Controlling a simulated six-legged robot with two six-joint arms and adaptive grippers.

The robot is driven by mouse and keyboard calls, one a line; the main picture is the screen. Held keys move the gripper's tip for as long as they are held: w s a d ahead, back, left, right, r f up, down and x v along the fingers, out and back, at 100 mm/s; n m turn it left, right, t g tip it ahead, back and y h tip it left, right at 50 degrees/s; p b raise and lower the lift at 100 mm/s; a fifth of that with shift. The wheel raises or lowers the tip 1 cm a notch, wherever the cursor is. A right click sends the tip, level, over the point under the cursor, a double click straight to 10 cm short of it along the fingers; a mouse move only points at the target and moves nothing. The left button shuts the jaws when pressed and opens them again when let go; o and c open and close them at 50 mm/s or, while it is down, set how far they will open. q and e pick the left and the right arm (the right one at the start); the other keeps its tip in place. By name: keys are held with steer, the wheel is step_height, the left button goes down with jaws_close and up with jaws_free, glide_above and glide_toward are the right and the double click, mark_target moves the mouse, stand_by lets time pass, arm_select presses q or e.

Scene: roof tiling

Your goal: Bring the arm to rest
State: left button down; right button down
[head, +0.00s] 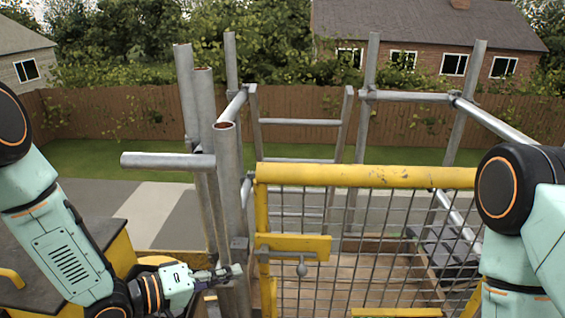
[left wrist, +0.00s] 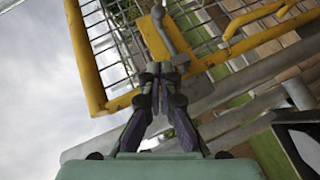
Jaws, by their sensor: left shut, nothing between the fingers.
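My left gripper (head: 232,272) is low in the head view, just left of the yellow gate and in front of the grey scaffold poles. It is shut and empty. In the left wrist view the left gripper (left wrist: 162,75) points towards the yellow gate frame, with its fingers together. The gate's grey latch knob (head: 302,270) hangs below a yellow plate, to the right of the gripper; I cannot tell whether the fingers touch the gate. My right arm (head: 520,215) shows at the right edge, but its gripper is out of view.
The yellow mesh gate (head: 365,175) stands ahead, with wooden boards (head: 350,272) behind it. Upright scaffold poles (head: 228,180) and a short horizontal tube (head: 165,160) stand close by my left arm. A ladder (head: 300,122) rises behind. Dark panels (head: 450,250) lie at the right.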

arm_select(q)
steer(key=s+a+f+m+g+y+b, duration=0.1)
steer(key=s+a+f+y, duration=0.1)
steer(key=s+f+y, duration=0.3)
steer(key=s+a+f+m+g+y, duration=0.1)
steer(key=s+a+f+g+y, duration=0.1)
steer(key=f, duration=0.5)
steer(key=s+a+f+m+g+y+b, duration=0.1)
steer(key=s+f+g+y, duration=0.1)
steer(key=s, duration=0.9)
steer(key=s+a+f+m+g+y+b, duration=0.1)
steer(key=s+a+f+g+y+b, duration=0.1)
steer(key=s+f+g, duration=0.2)
steer(key=s+f, duration=0.3)
steer(key=s, duration=0.4)
steer(key=shift+s+a+f+g, duration=0.2)
steer(key=shift+s+g, duration=0.1)
steer(key=c, duration=2.1)
jaws_free()
